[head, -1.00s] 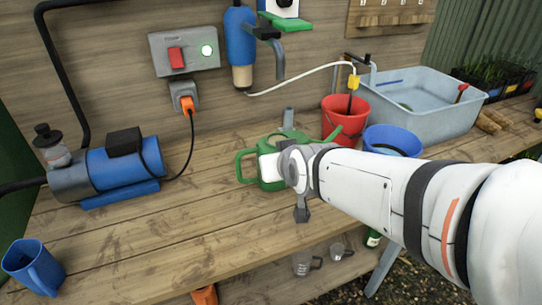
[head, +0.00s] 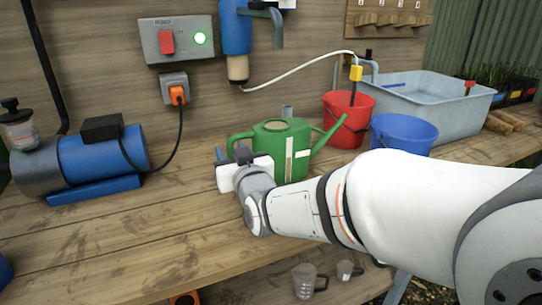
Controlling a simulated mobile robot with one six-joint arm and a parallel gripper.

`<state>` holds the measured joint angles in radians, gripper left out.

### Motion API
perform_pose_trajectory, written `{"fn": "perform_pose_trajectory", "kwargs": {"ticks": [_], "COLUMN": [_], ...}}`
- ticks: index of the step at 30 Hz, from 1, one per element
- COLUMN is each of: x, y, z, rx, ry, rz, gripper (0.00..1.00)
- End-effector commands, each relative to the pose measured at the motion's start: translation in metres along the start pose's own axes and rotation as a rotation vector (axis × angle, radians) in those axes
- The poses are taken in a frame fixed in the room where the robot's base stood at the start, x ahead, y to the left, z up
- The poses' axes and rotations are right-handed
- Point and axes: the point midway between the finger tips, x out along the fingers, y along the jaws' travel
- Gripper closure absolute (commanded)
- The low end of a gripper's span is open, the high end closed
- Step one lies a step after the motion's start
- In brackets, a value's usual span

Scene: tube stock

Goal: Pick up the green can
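The green can is a watering can (head: 283,150) with a pale level strip on its side, standing upright on the wooden bench. Its spout points right and its handle (head: 236,139) is on the left. My gripper (head: 232,155) is at the handle side of the can, with its pale body in front of the handle's lower part. Two dark finger parts show above the gripper body, a little apart. Whether they touch or grip the handle is hidden.
A red bucket (head: 346,121) stands close to the spout, with a blue bucket (head: 402,133) beside it and a grey basin (head: 445,105) behind. A blue pump (head: 103,155) is at left. The bench (head: 110,235) is clear in front.

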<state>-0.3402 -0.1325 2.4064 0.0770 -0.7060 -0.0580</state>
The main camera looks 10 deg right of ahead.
Motion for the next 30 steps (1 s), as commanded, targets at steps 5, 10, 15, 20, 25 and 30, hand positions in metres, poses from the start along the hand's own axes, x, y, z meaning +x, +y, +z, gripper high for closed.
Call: {"fn": "perform_pose_trajectory", "kwargs": {"ticks": [5, 10, 15, 20, 25, 30], "x": [0.026, 0.045, 0.047, 0.047, 0.047, 0.047], "y": [0.004, 0.004, 0.004, 0.004, 0.004, 0.004], "z": [0.008, 0.006, 0.005, 0.005, 0.005, 0.005], "rx": [-0.002, -0.001, -0.001, -0.001, -0.001, -0.001], "ry": [-0.002, -0.001, -0.001, -0.001, -0.001, -0.001], "rz": [0.001, 0.0, 0.001, 0.001, 0.001, 0.002], "gripper": [0.6, 0.6, 0.6, 0.65, 0.79, 0.93]}}
